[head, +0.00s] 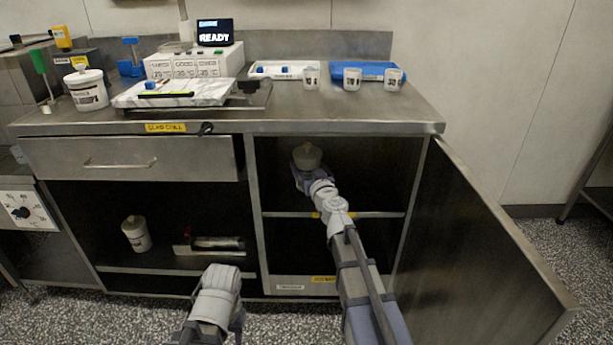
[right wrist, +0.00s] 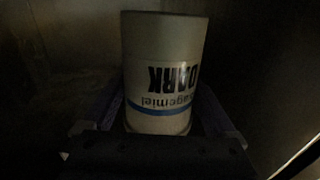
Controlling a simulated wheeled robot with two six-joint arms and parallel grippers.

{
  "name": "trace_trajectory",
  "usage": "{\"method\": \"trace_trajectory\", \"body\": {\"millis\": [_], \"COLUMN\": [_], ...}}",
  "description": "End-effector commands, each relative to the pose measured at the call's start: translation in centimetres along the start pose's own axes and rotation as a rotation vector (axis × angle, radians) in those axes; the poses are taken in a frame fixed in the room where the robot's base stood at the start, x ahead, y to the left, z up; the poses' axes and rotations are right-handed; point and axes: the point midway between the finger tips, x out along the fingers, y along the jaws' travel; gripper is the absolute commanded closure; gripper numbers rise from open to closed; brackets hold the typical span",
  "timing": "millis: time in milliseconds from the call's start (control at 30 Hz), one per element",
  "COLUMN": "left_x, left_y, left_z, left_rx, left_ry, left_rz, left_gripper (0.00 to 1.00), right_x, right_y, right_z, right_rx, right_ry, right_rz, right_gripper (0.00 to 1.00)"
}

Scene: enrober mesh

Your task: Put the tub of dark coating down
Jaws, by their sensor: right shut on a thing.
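The tub of dark coating (head: 307,156) is a pale tub with a lid, in the upper space of the open right-hand cupboard. In the right wrist view the tub (right wrist: 162,75) fills the middle, and its label reads DARK upside down. My right gripper (head: 306,178) is shut on the tub, with a finger on each side of it in the right wrist view (right wrist: 160,122). I cannot tell whether the tub's base touches anything. The left arm shows at the bottom of the head view, but its fingers do not show.
A shelf edge (head: 375,214) crosses the cupboard below the tub. The cupboard door (head: 480,250) stands open on the right. Another pale tub (head: 136,234) is in the left bay, and a similar one (head: 87,90) stands on the worktop (head: 330,118). The cupboard interior is dark.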

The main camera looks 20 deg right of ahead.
Motion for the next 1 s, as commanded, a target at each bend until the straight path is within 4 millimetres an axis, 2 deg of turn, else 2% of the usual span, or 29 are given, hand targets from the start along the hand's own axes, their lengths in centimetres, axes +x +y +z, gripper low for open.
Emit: {"method": "trace_trajectory", "body": {"millis": [333, 767, 800, 867, 1000], "left_x": [3.5, 3.8, 3.8, 3.7, 3.7], "left_y": [0.3, 0.4, 0.4, 0.4, 0.4], "left_z": [-0.2, -0.2, -0.2, -0.2, -0.2], "left_rx": [-0.007, -0.009, -0.01, -0.01, -0.009], "left_ry": [0.0, 0.0, 0.0, 0.0, 0.0], "left_rz": [0.0, 0.0, 0.0, 0.0, 0.0], "left_gripper": [0.53, 0.53, 0.53, 0.53, 0.53], "right_x": [-0.1, -0.1, -0.1, -0.1, -0.1], "right_y": [-0.3, -0.3, -0.3, -0.3, -0.3], "right_z": [3.5, 3.8, 3.8, 3.7, 3.7], "right_rx": [0.0, 0.0, 0.0, 0.0, 0.0], "right_ry": [0.0, 0.0, 0.0, 0.0, 0.0], "right_rz": [0.002, 0.003, 0.003, 0.003, 0.003], "right_gripper": [1.0, 1.0, 0.07, 0.0, 0.0]}}
